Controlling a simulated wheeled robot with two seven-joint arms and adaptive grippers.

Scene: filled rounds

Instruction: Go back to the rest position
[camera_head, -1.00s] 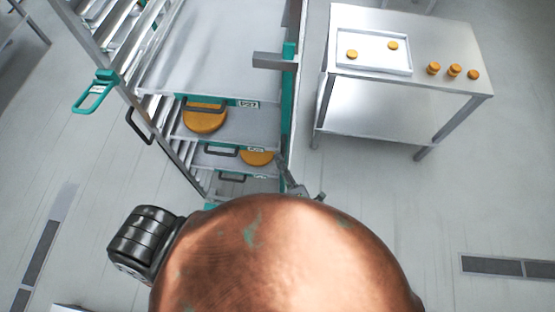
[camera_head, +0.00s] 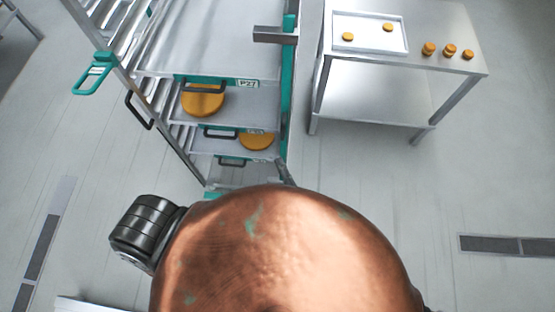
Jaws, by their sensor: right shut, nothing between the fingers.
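A thin grey part of my right gripper (camera_head: 286,172) shows just above my own rounded copper-coloured body, at the lower right of the rack (camera_head: 287,100). The rest of this gripper is hidden behind my body. It is shut, with nothing seen in it. My left gripper is not in view.
The rack holds trays, two with orange rounds (camera_head: 203,100) (camera_head: 256,141); a teal handle (camera_head: 95,73) sticks out at its left. A steel table (camera_head: 440,30) at the upper right bears a white tray (camera_head: 371,48) with two rounds and several small rounds beside it. Floor right is clear.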

